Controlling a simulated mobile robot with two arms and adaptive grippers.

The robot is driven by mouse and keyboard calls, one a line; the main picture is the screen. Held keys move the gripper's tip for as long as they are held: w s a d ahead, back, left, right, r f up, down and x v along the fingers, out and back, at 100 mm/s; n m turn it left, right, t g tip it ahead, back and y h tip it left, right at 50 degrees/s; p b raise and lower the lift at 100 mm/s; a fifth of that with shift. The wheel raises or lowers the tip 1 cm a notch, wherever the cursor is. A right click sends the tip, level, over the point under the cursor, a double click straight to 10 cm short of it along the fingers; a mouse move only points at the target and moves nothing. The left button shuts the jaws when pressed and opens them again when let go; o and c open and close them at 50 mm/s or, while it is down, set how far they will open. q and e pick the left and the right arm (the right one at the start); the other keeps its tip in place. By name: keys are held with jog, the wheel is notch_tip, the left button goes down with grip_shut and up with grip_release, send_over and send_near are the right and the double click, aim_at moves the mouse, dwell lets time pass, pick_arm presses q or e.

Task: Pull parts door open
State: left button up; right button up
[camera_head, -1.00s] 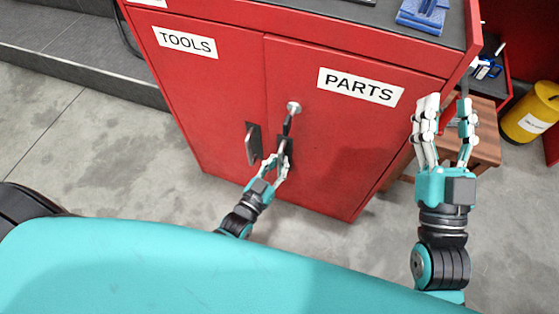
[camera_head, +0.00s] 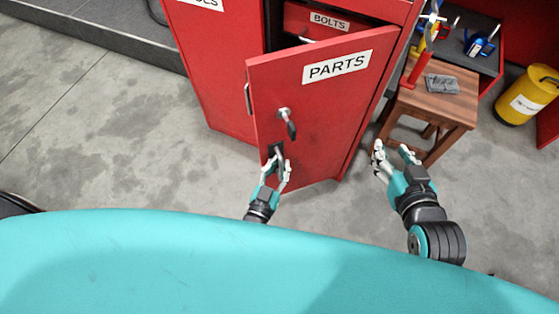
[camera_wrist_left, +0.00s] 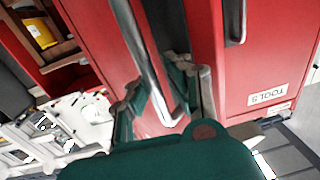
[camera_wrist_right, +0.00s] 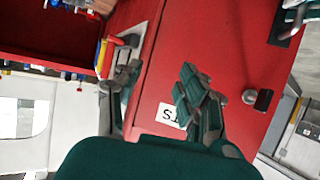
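The red parts door (camera_head: 315,120) stands partly open in the head view, swung out towards me from its right side. A red drawer labelled BOLTS (camera_head: 318,20) shows behind it. The left wrist view shows the metal handle (camera_wrist_left: 150,65) between the fingers. A round lock with a dark lever (camera_head: 287,117) sits above the handle. My right gripper (camera_head: 393,150) is open and empty, right of the door, apart from it.
The closed tools door (camera_head: 215,75) is at the left. A wooden stool (camera_head: 440,105) with a grey item on top stands right of the cabinet. A yellow barrel (camera_head: 530,95) is at the far right. The grey floor (camera_head: 110,130) at left is clear.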

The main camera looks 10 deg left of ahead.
pick_arm(q)
jog(key=o, duration=0.4)
jog(key=shift+w+a+f, duration=0.3)
jog(key=shift+w+a, duration=0.25)
jog(key=shift+a, duration=0.05)
jog(key=shift+s+d+r, duration=0.1)
jog(key=shift+d+r, duration=0.1)
pick_arm(e)
jog(key=shift+w+a+f, duration=0.1)
jog(key=shift+w+a, duration=0.4)
pick_arm(q)
jog(key=shift+s+d, duration=0.1)
jog(key=shift+s, duration=0.3)
jog(key=shift+s+d+p, duration=0.35)
jog(key=shift+s+d, duration=0.35)
jog(key=shift+s, duration=2.4)
jog(key=shift+s+d+p, duration=0.35)
jog(key=shift+s+d, duration=0.35)
jog(key=shift+s, duration=2.45)
jog(key=shift+s+d+p, duration=0.35)
jog(key=shift+s+d, duration=0.35)
jog(key=shift+s, duration=2.4)
pick_arm(e)
jog(key=s+d+f+g+h, duration=0.1)
jog(key=s+d+f+g, duration=0.2)
jog(key=s+f+g, duration=0.2)
jog(key=shift+s+f+g+h, duration=0.3)
jog(key=shift+s+f, duration=0.3)
jog(key=shift+s, duration=0.55)
